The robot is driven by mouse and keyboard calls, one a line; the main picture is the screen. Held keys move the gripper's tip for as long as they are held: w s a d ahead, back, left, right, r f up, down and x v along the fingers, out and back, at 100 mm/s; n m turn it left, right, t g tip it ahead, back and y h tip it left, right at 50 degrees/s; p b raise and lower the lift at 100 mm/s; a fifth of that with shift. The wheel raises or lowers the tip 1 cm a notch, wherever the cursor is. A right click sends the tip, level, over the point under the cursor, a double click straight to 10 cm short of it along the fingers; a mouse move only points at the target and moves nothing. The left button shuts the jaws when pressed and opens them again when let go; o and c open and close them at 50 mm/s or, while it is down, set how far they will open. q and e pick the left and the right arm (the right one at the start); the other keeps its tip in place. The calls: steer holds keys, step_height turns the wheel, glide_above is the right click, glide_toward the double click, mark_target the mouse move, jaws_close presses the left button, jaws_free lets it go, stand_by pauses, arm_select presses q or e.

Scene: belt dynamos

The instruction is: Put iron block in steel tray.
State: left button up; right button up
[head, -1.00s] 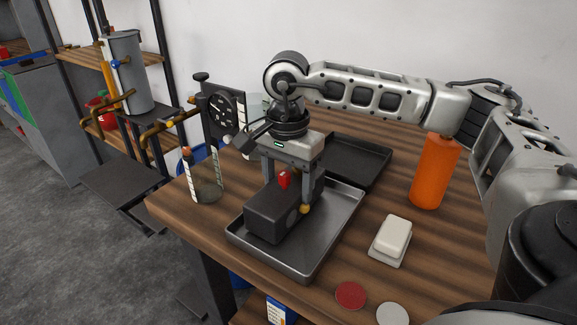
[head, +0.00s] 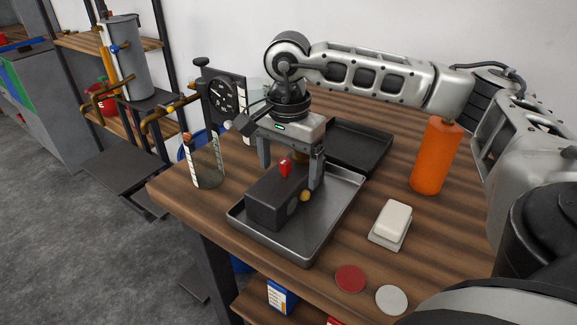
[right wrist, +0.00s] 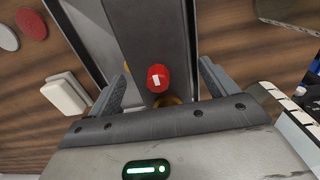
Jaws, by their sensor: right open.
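The right wrist view shows the block (right wrist: 152,32) between the spread fingers, with nothing clamped. My left gripper is not in view.
A second dark tray (head: 366,146) lies behind the steel tray. A glass beaker (head: 207,168) stands to the left near the table edge. An orange bottle (head: 436,160), a white block (head: 391,222), and red (head: 350,278) and grey (head: 391,299) discs lie to the right.

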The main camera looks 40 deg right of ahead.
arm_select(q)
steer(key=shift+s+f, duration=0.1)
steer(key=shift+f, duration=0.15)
arm_select(e)
step_height(320, 180, up, 11)
steer(key=shift+r, duration=0.15)
stand_by(0.4)
